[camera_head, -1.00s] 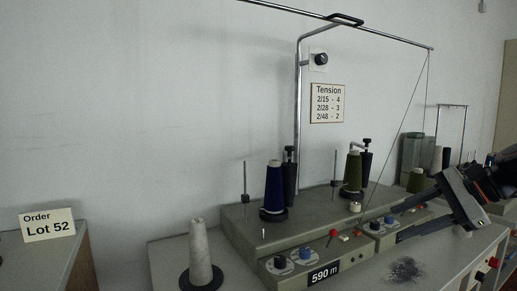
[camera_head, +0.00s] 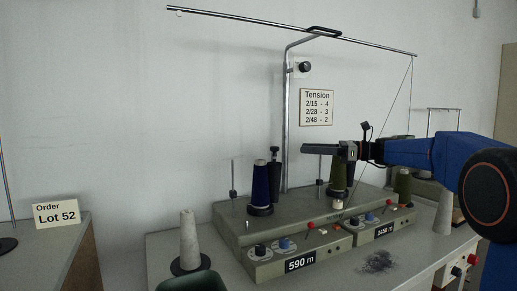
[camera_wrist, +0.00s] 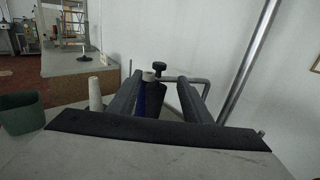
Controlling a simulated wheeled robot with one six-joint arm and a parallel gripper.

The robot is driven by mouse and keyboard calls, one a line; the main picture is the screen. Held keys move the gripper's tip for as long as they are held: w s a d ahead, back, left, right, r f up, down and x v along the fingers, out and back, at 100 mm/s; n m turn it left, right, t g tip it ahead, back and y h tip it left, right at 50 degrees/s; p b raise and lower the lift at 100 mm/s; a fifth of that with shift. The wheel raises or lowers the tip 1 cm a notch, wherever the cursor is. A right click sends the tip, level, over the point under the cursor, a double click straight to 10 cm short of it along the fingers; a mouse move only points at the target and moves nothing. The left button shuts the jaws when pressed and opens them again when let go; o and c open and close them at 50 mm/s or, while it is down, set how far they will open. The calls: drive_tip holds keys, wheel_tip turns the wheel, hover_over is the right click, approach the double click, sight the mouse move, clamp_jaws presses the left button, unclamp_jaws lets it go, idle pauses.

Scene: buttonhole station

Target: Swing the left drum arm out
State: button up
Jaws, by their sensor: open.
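The left drum arm shows as a dark upright drum with a black knob (camera_head: 274,168) on top, just behind the navy cone (camera_head: 261,184) at the left winding head. In the wrist view the black knob (camera_wrist: 160,68) and navy cone (camera_wrist: 151,98) appear between the fingers, farther off. My gripper (camera_head: 306,149) is level, points left and is open and empty, right of the left drum and about level with its top. It stands apart from the knob in the head view. It partly hides the olive cone (camera_head: 337,177) at the right head.
A chrome post (camera_head: 286,120) rises behind the heads to an overhead bar. A grey cone (camera_head: 188,238) stands at the front left, with a green bin (camera_head: 188,283) below it. Thread fluff (camera_head: 378,261) lies on the table. Free air lies left of the navy cone.

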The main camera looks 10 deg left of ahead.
drive_tip(key=w+a, duration=0.2)
drive_tip(key=a, duration=1.4)
drive_tip(key=shift+a, duration=0.2)
clamp_jaws()
